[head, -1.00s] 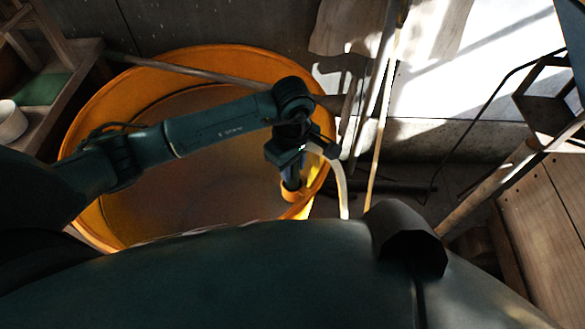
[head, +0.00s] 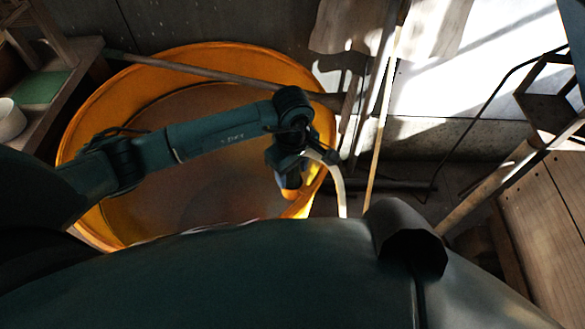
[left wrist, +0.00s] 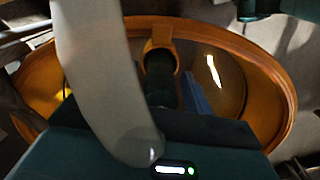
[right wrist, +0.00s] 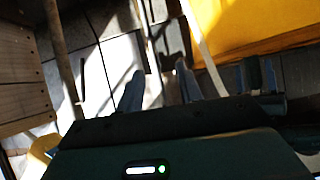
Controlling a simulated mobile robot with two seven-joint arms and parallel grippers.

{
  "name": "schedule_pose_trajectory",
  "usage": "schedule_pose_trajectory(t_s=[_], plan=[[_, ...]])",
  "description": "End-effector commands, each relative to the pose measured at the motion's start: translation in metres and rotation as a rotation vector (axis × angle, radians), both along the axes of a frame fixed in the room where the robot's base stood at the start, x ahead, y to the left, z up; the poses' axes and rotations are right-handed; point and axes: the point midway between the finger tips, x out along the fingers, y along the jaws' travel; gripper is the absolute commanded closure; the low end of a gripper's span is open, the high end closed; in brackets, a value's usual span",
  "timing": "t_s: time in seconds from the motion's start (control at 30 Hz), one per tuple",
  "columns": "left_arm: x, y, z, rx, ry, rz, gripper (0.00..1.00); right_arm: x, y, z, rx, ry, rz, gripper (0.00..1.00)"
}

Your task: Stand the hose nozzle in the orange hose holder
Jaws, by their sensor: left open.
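The orange hose holder (left wrist: 160,33) shows in the left wrist view as a small bracket at the rim of an orange tub. The dark hose nozzle (left wrist: 160,66) is in front of its opening; part of the holder curves around it, but I cannot tell how deep it sits. The pale hose (left wrist: 92,65) crosses the left of that view and, in the head view, hangs down right of the wrist (head: 340,190). My left gripper (head: 290,182) is open at the nozzle; one blue finger (left wrist: 195,97) shows beside it, the other is hidden. My right gripper (right wrist: 158,82) is open and empty.
The large orange tub (head: 95,115) stands under my left arm. A long pole (head: 200,70) lies across its back rim. Thin poles (head: 380,110) lean at the wall right of it. A wooden box (head: 545,215) stands at the right, a shelf with a white pot (head: 10,120) at the left.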

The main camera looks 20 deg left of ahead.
Motion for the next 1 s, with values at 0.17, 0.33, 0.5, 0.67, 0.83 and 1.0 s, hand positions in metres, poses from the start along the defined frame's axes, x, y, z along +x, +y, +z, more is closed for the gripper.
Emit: schedule_pose_trajectory(t_s=[0.17, 0.33, 0.5, 0.67, 0.83, 1.0], plan=[[0.000, 0.000, 0.002, 0.000, 0.000, 0.000, 0.50, -0.004, -0.001, -0.002, -0.003, 0.013, 0.001, 0.64], [0.002, 0.000, 0.016, -0.001, -0.004, 0.000, 0.50, -0.007, -0.004, -0.005, -0.010, 0.028, -0.003, 0.64], [0.002, 0.000, 0.053, 0.000, -0.007, -0.002, 0.50, -0.008, -0.005, -0.014, -0.013, 0.033, -0.004, 0.64], [0.002, 0.000, 0.088, -0.002, -0.007, -0.002, 0.50, -0.005, -0.003, -0.013, -0.008, 0.019, -0.001, 0.64], [0.001, 0.000, 0.114, -0.001, -0.003, -0.001, 0.50, 0.000, 0.001, -0.005, 0.002, -0.007, 0.005, 0.64], [0.000, 0.000, 0.126, 0.000, 0.000, 0.001, 0.50, 0.001, 0.002, -0.005, 0.001, -0.010, 0.008, 0.64]])
